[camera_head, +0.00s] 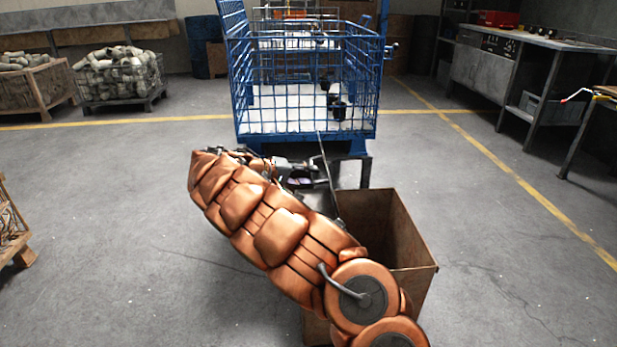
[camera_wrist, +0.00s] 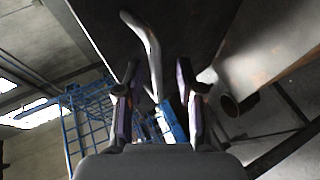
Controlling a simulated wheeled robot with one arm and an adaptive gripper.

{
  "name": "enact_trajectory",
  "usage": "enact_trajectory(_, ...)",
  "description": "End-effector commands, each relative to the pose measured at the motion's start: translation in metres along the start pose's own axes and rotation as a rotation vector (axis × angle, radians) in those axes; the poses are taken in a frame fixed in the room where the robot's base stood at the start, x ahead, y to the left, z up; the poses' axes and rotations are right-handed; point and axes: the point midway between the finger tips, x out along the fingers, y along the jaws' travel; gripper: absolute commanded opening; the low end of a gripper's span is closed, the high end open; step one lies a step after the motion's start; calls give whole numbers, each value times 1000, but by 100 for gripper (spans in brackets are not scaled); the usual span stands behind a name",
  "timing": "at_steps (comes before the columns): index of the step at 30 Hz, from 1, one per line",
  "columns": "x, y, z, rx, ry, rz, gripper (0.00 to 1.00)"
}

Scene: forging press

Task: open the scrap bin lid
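The scrap bin (camera_head: 412,262) is a rusty brown box right of centre in the head view, partly hidden behind my arm. Its right part is uncovered and the inside shows. The lid (camera_head: 326,165) appears as a thin, nearly edge-on plate, steeply raised at the bin's left side. In the wrist view the lid (camera_wrist: 185,25) looks like a dark plate with a curved grey handle (camera_wrist: 148,48). My gripper (camera_wrist: 158,85) has its fingers apart, with the handle running between them; contact is not clear. In the head view my gripper (camera_head: 308,177) is left of the lid, partly hidden.
A blue wire cage (camera_head: 303,128) stands just behind the bin. Workbenches (camera_head: 510,65) are at the right, and a filled crate (camera_head: 120,80) is at the back left. The floor left and right of the bin is mostly clear.

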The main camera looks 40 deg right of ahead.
Motion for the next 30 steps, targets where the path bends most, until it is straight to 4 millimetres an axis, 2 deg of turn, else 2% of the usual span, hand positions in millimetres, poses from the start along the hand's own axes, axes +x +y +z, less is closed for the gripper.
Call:
enact_trajectory(5, -24, 0, -1, 1, 3, 0, 37)
enact_trajectory(12, -71, -1, -1, 1, 5, -3, 37)
enact_trajectory(18, -101, -1, -1, 0, 2, -2, 37)
enact_trajectory(24, -114, -1, 0, 0, -1, -2, 37)
enact_trajectory(30, -115, -1, 1, 0, -2, -1, 37)
